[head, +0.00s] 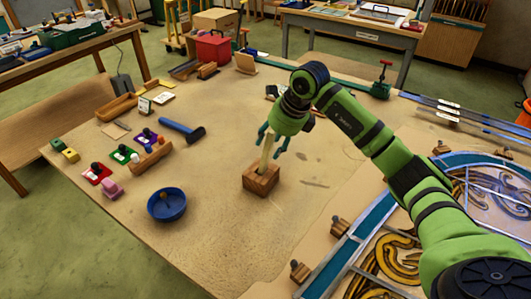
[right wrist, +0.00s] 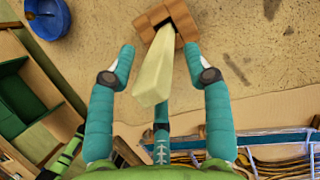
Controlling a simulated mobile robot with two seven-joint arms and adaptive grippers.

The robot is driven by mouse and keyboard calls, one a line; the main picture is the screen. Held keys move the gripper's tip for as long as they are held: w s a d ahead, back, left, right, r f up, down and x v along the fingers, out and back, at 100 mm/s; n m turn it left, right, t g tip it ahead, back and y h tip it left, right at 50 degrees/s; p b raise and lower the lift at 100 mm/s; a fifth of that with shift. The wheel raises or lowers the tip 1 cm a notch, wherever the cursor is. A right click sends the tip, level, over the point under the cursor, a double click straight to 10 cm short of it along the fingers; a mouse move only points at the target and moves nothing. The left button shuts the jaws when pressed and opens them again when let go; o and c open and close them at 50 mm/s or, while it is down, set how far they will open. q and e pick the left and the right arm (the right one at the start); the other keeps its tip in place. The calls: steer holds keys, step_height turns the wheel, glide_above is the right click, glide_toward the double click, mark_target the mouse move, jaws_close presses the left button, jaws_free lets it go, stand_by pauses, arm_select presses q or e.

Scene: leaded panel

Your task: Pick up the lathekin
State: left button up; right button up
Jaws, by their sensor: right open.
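The lathekin, a pale flat-sided stick (head: 266,153), stands upright in a small wooden block (head: 262,181) on the tan workbench. My right gripper (head: 274,146) is directly above the block, its fingers open around the upper part of the stick. In the right wrist view the pale stick (right wrist: 158,68) rises from the block's slot (right wrist: 170,18) toward the camera, between the spread teal fingers (right wrist: 160,62). A gap shows on both sides, so the fingers are not closed on it. My left gripper is not in view.
A blue bowl (head: 167,205) sits left of the block. A blue-handled hammer (head: 183,129) and several small coloured pieces lie farther left. The leaded panel (head: 400,262) in its frame lies at the right. Bare bench surrounds the block.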

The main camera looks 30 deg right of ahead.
mark_target(265, 159)
steer(key=shift+p+x, duration=0.3)
steer(key=shift+x, duration=0.8)
steer(key=shift+w+f, duration=0.2)
steer(key=shift+f, duration=0.1)
steer(key=c, duration=0.3)
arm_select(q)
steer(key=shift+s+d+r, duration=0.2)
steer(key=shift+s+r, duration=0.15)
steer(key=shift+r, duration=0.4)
arm_select(e)
jaws_close()
steer(key=shift+r, duration=0.1)
